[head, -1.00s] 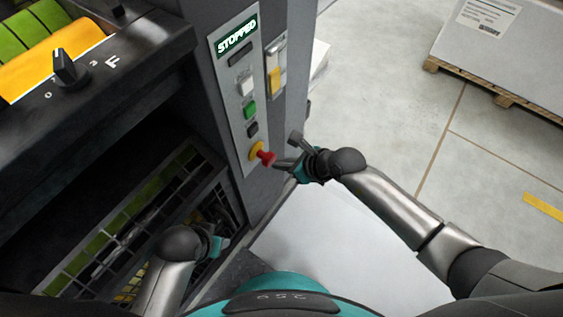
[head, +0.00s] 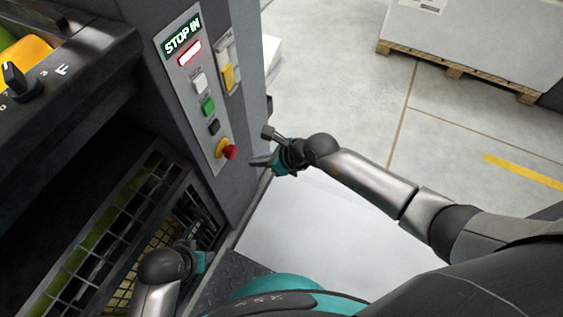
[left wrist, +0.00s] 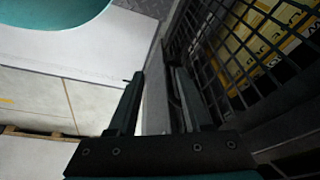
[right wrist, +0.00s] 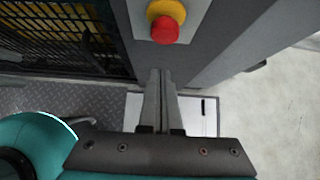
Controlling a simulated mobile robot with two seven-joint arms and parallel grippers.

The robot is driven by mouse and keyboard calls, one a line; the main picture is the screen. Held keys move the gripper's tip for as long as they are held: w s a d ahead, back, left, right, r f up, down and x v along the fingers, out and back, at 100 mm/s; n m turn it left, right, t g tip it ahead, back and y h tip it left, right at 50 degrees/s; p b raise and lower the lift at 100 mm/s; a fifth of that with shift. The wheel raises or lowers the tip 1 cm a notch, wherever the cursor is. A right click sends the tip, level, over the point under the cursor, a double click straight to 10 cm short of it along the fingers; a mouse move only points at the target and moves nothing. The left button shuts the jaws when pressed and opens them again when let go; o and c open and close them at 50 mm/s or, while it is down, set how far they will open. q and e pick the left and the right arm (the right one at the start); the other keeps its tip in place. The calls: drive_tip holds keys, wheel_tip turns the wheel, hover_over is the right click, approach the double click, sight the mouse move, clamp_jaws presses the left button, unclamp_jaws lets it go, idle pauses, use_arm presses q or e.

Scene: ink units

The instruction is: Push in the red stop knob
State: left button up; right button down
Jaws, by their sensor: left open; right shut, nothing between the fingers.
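The red stop knob (head: 230,152) sits on a yellow collar at the bottom of the light control panel (head: 206,125) on the dark machine. The panel's display (head: 183,36) reads "STOP IN", and a red lamp glows below it. My right gripper (head: 257,163) is shut and empty, just right of the knob and apart from it. In the right wrist view the knob (right wrist: 166,29) is beyond the closed fingertips (right wrist: 160,72). My left gripper (left wrist: 158,75) is open and empty beside the machine's wire guard, low at the left in the head view (head: 205,258).
White, green and black buttons (head: 208,106) line the panel above the knob. A yellow switch (head: 228,76) is to their right. The wire guard (head: 110,220) is low on the left. A white stack (head: 320,235) lies below my right arm. A loaded pallet (head: 455,72) stands at the back right.

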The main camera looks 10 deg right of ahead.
use_arm(q)
drive_tip(key=s+a+f+g+p, duration=0.1)
drive_tip(key=s+a+f+p, duration=0.2)
drive_tip(key=f, duration=0.6)
drive_tip(key=shift+s+a+f+p, duration=0.15)
drive_tip(key=shift+s+f+p, duration=0.2)
drive_tip(key=shift+s+p, duration=0.6)
use_arm(e)
drive_tip(key=v, duration=0.9)
use_arm(q)
drive_tip(key=shift+s, duration=0.1)
use_arm(e)
drive_tip(key=shift+w+r, duration=0.1)
drive_tip(key=shift+w, duration=0.05)
